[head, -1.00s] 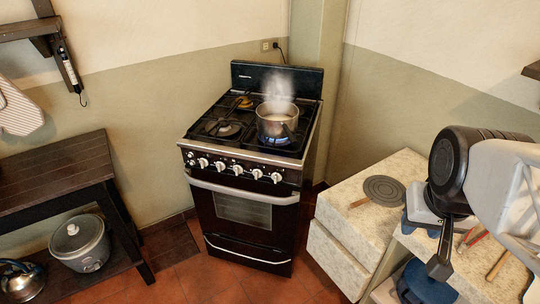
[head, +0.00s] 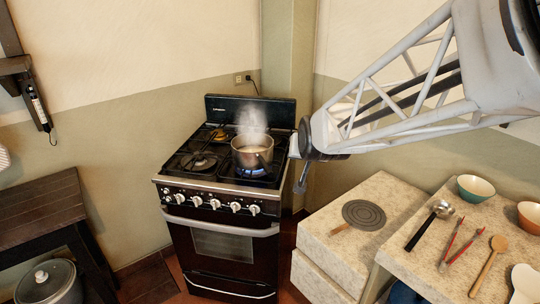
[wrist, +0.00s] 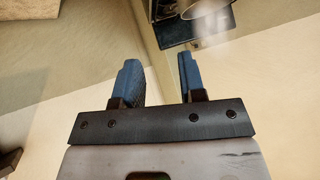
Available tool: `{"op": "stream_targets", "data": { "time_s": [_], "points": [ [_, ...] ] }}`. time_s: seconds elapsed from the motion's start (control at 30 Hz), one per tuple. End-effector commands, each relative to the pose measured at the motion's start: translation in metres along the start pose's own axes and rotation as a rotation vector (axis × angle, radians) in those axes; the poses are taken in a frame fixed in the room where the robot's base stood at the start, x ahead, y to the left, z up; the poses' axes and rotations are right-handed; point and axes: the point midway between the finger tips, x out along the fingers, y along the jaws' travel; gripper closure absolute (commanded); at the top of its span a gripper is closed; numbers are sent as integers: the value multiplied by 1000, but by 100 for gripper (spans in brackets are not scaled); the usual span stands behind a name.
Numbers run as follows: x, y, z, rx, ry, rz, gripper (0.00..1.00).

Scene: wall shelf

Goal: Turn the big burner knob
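The black stove (head: 222,240) stands against the wall in the head view. A row of several light knobs (head: 215,203) runs along its front panel; I cannot tell which one is the big burner knob. A steaming pot (head: 252,153) sits on the front right burner, with blue flame under it. My gripper (head: 300,187) hangs in the air to the right of the stove, apart from the knobs. In the wrist view its two blue fingers (wrist: 162,68) are spread with nothing between them. The pot (wrist: 203,14) shows at the top there; the knobs do not show clearly.
A dark wooden bench (head: 38,215) stands left. The floor before the stove is clear.

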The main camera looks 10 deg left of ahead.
Motion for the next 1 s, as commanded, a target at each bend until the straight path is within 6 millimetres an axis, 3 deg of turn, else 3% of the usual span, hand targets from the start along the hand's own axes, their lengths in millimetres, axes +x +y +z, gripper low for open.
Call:
{"op": "stream_targets", "data": {
  "time_s": [0.33, 0.57, 0.77, 1.0],
  "points": [
    [90, -76, -27, 19, 180, -106, 63],
    [147, -127, -16, 48, 297, -159, 63],
    [192, -160, 19, 74, 394, -159, 63],
    [239, -182, 92, 86, 521, -68, 63]
  ]
}}
